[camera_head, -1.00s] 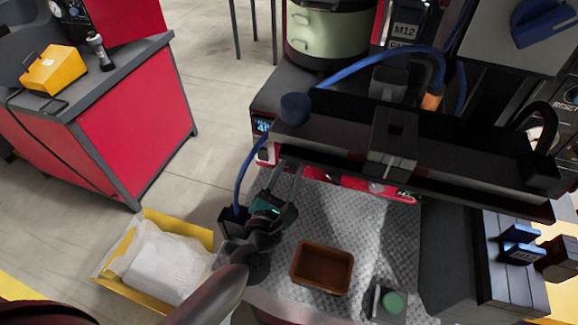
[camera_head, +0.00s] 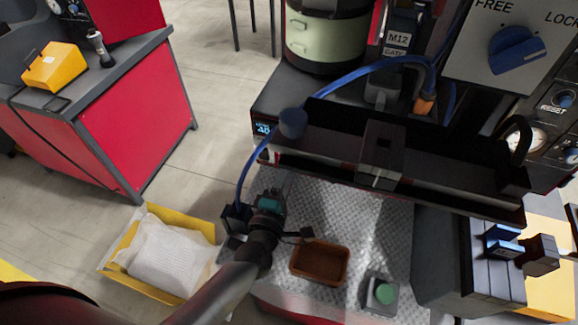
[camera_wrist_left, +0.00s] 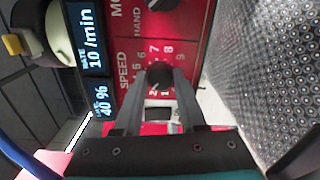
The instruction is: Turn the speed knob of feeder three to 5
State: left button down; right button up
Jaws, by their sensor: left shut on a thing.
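In the left wrist view, the black speed knob (camera_wrist_left: 159,75) sits on a red panel, with SPEED and a ring of digits printed around it. My left gripper (camera_wrist_left: 161,80) has its two fingers on either side of the knob and is shut on it. The knob's pointer is hidden or too small to read. The display (camera_wrist_left: 97,60) beside it reads 40 % and 10 /min. In the head view my left gripper (camera_head: 268,203) reaches under the black trough's front edge, which hides the knob. My right gripper is not in view.
The black trough (camera_head: 330,125) overhangs the panel, and a blue hose (camera_head: 243,185) runs down close to my left wrist. A yellow box (camera_head: 125,240) stands at lower left.

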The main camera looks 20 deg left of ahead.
pick_arm(q)
jog(key=m+p, duration=0.4)
jog(key=m, duration=0.9)
jog(key=shift+f, duration=0.15)
jog(key=shift+m, duration=0.3)
jog(key=shift+c, duration=2.4)
grip_release()
jog(key=shift+s, duration=0.1)
